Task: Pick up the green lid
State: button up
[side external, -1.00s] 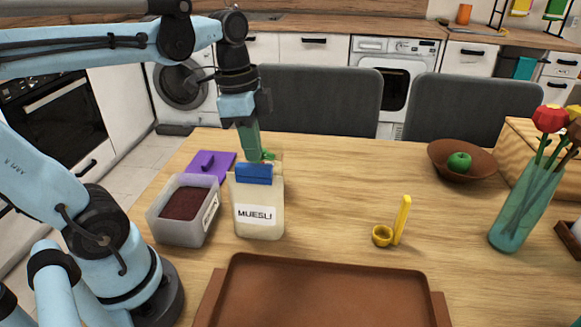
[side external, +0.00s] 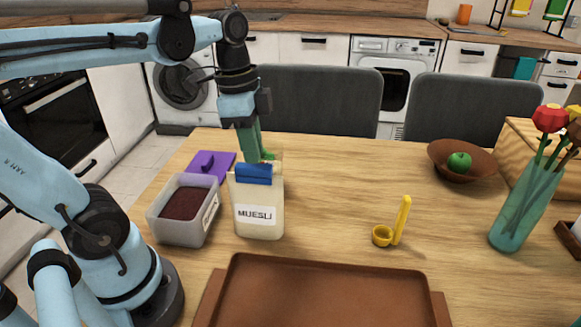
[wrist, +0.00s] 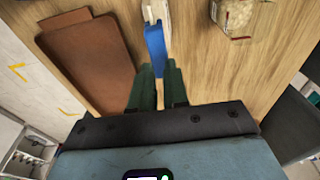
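My gripper (side external: 253,158) points down behind the blue-topped muesli container (side external: 259,213). Its two dark green fingers are apart, with bare wood visible between them in the wrist view (wrist: 158,78). I cannot make out the green lid in the wrist view.
A grey tub of dark brown contents (side external: 183,224) stands left of the muesli, with a purple lid (side external: 212,165) behind it. A brown tray (side external: 325,295) lies in front. A yellow scoop (side external: 390,232) stands right of the muesli, with free table around it.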

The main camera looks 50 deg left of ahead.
jog(key=o, duration=1.5)
jog(key=shift+o, duration=0.2)
jog(key=w+a+n, duration=0.1)
jog(key=w+a, duration=0.2)
jog(key=w+a+n, duration=0.2)
jog(key=w+a, duration=0.2)
jog(key=w+a+n, duration=0.2)
jog(key=w+a, duration=0.1)
jog(key=a, duration=0.1)
jog(key=shift+w+f+y, duration=0.15)
jog(key=shift+w+y, duration=0.15)
jog(key=w+a+f+n+g, duration=0.1)
jog(key=w+a+f+n, duration=0.15)
jog(key=a, duration=0.35)
jog(key=w+a+f+n, duration=0.1)
jog(key=w+a+f, duration=0.2)
jog(key=a, duration=0.2)
jog(key=shift+n, duration=0.25)
jog(key=f, duration=1.2)
jog(key=shift+s+a+f, duration=0.2)
jog(key=shift+s+a, duration=0.1)
